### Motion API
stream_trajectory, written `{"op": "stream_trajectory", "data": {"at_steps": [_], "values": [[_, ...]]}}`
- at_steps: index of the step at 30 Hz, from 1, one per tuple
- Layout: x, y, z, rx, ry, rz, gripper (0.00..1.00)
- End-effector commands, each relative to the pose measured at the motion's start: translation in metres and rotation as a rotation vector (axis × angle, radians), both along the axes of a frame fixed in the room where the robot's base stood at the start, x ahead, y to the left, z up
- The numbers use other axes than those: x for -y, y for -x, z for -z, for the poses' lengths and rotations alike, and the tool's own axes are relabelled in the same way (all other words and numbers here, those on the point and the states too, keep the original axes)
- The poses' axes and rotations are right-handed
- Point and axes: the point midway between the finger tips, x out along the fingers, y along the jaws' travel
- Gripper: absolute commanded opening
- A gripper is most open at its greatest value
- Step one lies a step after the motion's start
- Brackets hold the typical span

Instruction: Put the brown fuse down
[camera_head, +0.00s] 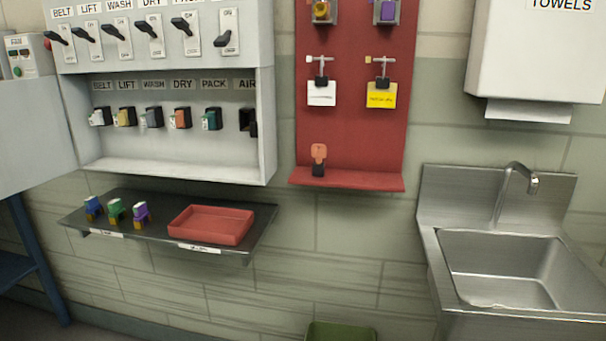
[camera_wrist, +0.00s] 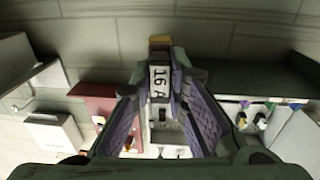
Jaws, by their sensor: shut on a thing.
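My gripper (camera_wrist: 160,84) shows only in the wrist view, with its purple-padded fingers shut on a fuse. The held fuse (camera_wrist: 159,76) has a white label reading "16 A" and a brownish end at the top of that view. The head view shows neither my gripper nor the held fuse. In the head view, a dark shelf (camera_head: 158,232) on the wall carries a blue fuse (camera_head: 93,208), a green fuse (camera_head: 115,211) and a purple fuse (camera_head: 141,215). To their right on the shelf is a shallow red tray (camera_head: 211,225), which looks empty.
Above the shelf is a grey fuse box (camera_head: 180,170); coloured fuses sit under several labels, while the AIR position (camera_head: 248,122) looks dark. A red board (camera_head: 350,135) has hooks, tags and a small orange-topped item (camera_head: 319,158) on its ledge. A sink (camera_head: 515,265) stands right.

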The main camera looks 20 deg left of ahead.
Motion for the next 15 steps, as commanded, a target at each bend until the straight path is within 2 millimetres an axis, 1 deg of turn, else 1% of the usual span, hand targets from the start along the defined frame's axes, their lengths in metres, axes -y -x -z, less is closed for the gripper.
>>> {"op": "stream_trajectory", "data": {"at_steps": [1, 2, 3, 5, 6, 8, 9, 11, 12, 14, 15], "values": [[0.020, -0.011, 0.028, 0.001, 0.016, 0.001, 0.00], [0.030, -0.016, 0.042, 0.001, 0.016, -0.001, 0.00], [0.044, -0.023, 0.060, 0.000, 0.015, -0.003, 0.00], [0.067, -0.033, 0.086, 0.000, 0.015, -0.006, 0.00], [0.083, -0.039, 0.102, 0.000, 0.015, -0.008, 0.00], [0.109, -0.049, 0.125, -0.001, 0.015, -0.009, 0.00], [0.127, -0.055, 0.140, -0.001, 0.015, -0.008, 0.00], [0.156, -0.064, 0.159, 0.000, 0.015, -0.008, 0.00], [0.176, -0.070, 0.172, 0.001, 0.016, -0.007, 0.00], [0.206, -0.078, 0.189, 0.000, 0.015, -0.004, 0.00], [0.227, -0.083, 0.199, 0.000, 0.015, -0.002, 0.00]]}}
